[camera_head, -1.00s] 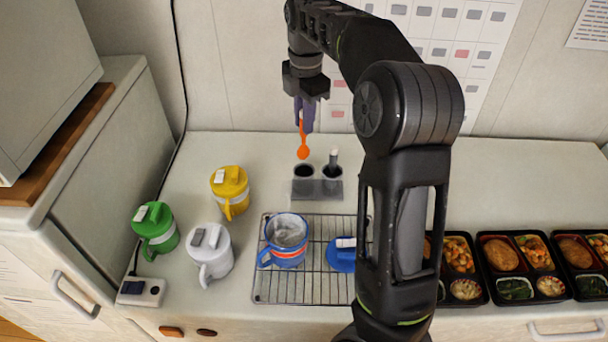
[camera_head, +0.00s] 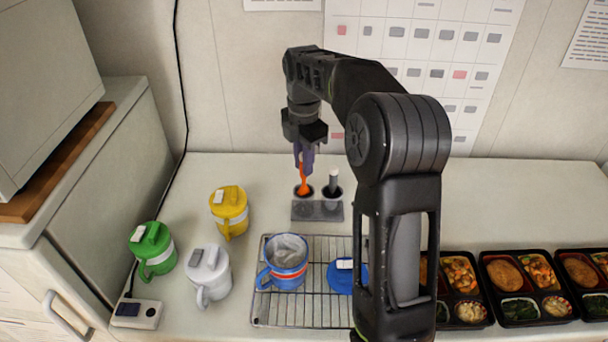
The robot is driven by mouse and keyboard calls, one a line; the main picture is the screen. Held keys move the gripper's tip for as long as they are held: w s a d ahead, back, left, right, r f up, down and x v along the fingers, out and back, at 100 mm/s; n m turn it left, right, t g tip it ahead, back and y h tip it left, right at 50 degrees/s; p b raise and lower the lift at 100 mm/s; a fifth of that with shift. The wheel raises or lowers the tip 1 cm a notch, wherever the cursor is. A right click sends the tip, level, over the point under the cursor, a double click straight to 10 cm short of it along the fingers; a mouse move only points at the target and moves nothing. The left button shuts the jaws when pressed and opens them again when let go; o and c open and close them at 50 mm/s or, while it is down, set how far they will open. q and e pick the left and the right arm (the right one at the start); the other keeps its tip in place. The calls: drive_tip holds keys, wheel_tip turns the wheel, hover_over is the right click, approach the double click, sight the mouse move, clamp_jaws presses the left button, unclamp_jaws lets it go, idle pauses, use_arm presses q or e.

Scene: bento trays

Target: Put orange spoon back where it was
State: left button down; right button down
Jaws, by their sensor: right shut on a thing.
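My right gripper (camera_head: 304,160) points down at the back of the counter and is shut on the orange spoon (camera_head: 304,183). The spoon hangs upright with its bowl end down, at the mouth of the left cup of a grey two-cup holder (camera_head: 318,211). I cannot tell how deep the bowl end sits in the cup. The right cup holds another utensil with a pale-topped handle (camera_head: 333,180). My left gripper is not in view.
In front of the holder, a wire rack (camera_head: 318,308) carries an open blue mug (camera_head: 287,262) and a blue lid (camera_head: 340,276). Yellow (camera_head: 229,208), green (camera_head: 152,250) and white (camera_head: 208,271) lidded mugs stand left. Bento trays (camera_head: 519,325) line the right front.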

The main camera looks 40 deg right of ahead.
wheel_tip(320, 180, down, 3)
drive_tip(key=shift+f+p, duration=0.2)
drive_tip(key=shift+p, duration=0.1)
drive_tip(key=shift+f, duration=0.2)
drive_tip(key=shift+f, duration=0.2)
drive_tip(key=c, duration=1.3)
unclamp_jaws()
drive_tip(key=shift+r, duration=0.2)
